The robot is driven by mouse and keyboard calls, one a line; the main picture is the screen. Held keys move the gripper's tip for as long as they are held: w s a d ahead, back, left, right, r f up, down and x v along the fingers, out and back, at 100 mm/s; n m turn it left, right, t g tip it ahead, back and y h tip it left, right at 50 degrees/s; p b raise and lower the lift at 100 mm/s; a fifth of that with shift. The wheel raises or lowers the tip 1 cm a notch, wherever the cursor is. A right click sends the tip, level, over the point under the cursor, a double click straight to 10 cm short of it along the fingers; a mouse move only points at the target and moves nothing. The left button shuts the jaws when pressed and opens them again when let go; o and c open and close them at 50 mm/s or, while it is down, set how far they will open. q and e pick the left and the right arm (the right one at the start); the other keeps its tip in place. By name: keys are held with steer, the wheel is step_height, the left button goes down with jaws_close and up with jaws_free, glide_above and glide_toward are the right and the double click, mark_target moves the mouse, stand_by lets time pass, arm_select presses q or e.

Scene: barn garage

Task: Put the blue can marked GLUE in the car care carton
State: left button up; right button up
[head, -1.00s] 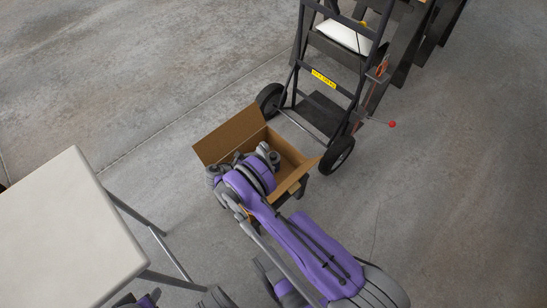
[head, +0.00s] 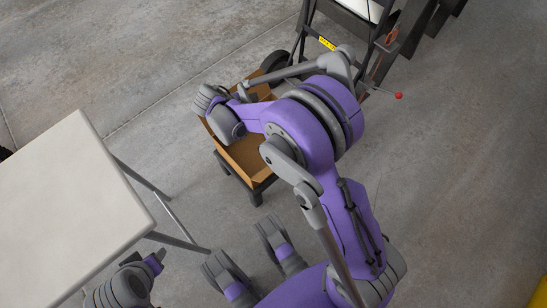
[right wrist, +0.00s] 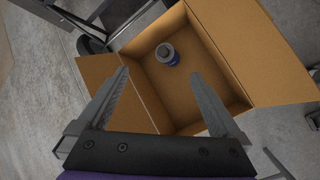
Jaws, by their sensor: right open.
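The blue can (right wrist: 173,62), with a grey top, stands on the floor of the open car care carton (right wrist: 240,60) in the right wrist view, near its far left corner. Its GLUE marking cannot be read. The brown carton also shows in the head view (head: 245,158), partly covered by my right arm. My right gripper (right wrist: 160,74) is open and empty above the carton, with the can seen beyond and between its fingertips, apart from them. In the head view its fingers are hidden by my wrist.
The carton rests on a low dark stand (head: 257,192). A white-topped table (head: 70,190) is at the left.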

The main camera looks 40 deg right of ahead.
steer(key=s+a+r+m+t+y, duration=0.1)
steer(key=s+a+r+m+y, duration=0.1)
steer(key=s, duration=0.5)
steer(key=s+a+r+m+t+y, duration=0.1)
steer(key=s+a+r+m, duration=0.3)
steer(key=s, duration=0.4)
steer(key=s+a+r+m+t+y, duration=0.1)
steer(key=s+a+r+m+y, duration=0.1)
steer(key=s, duration=0.6)
steer(key=a+m+y, duration=0.1)
steer(key=m+y, duration=0.1)
steer(key=shift+a+r+m+t, duration=0.25)
steer(key=shift+r+m+t, duration=0.05)
steer(key=shift+r+t, duration=0.1)
